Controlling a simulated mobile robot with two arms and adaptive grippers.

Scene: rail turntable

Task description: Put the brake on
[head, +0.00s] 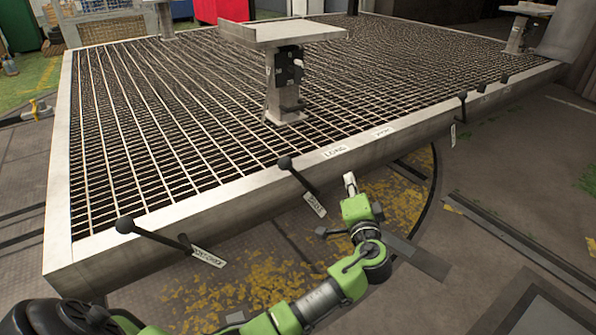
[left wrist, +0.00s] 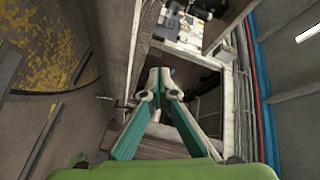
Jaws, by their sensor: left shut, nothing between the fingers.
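A black lever (head: 302,179) with a ball knob sticks out from the front rim of the grated turntable (head: 200,222). A white tag (head: 315,205) hangs by it; its small lettering looks like "BRAKE" but is hard to read. My left gripper (head: 349,182) is shut and empty, just right of this lever and tag, apart from them in the head view. In the left wrist view its two teal fingers (left wrist: 158,82) meet at the tips. A thin dark rod (left wrist: 115,101) shows left of the fingers; I cannot tell which lever it is. My right gripper is out of view.
Another black lever (head: 155,236) with a tag (head: 208,257) is on the rim at left. A further lever (head: 462,105) is at right. Labels (head: 335,151) lie on the rim. A control pedestal (head: 286,90) stands on the grating. Floor is open at right.

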